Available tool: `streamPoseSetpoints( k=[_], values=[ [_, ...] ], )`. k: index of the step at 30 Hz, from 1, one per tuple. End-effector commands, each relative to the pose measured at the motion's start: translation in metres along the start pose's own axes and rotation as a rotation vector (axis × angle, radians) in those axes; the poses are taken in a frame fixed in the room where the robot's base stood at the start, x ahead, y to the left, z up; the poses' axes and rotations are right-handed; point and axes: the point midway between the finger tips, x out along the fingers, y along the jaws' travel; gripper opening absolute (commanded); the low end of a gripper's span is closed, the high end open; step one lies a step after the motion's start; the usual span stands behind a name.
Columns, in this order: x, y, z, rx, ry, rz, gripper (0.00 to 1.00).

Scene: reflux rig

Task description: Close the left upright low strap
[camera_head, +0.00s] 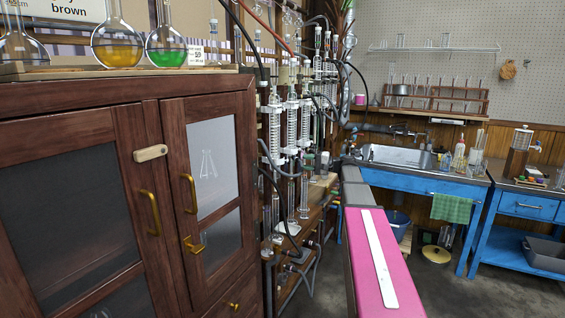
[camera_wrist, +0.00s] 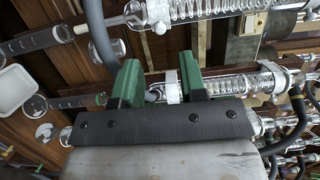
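In the wrist view, my gripper (camera_wrist: 160,64) has two green fingers spread apart. A small white strap (camera_wrist: 172,87) lies between them in the picture, around a glass tube (camera_wrist: 222,85), nearer the right finger. I cannot tell whether a finger touches it, or whether the strap is open or closed. Another white clip (camera_wrist: 158,12) sits on the coiled condenser at the top. In the head view, the glass reflux rig (camera_head: 291,112) stands upright beside the cabinet with several white clamps.
A brown wooden cabinet (camera_head: 100,190) fills the left and carries flasks. Dark hoses (camera_head: 275,165) loop in front of the rig, and one runs close to my left finger in the wrist view (camera_wrist: 98,35). A blue sink bench (camera_head: 410,180) stands behind right. Floor is open at lower right.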

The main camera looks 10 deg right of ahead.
Motion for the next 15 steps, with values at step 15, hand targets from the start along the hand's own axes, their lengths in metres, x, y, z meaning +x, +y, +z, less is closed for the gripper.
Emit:
streamPoseSetpoints(
  k=[15],
  values=[
    [0.082,0.0,0.0,0.0,-0.003,0.0,0.39]
  ],
)
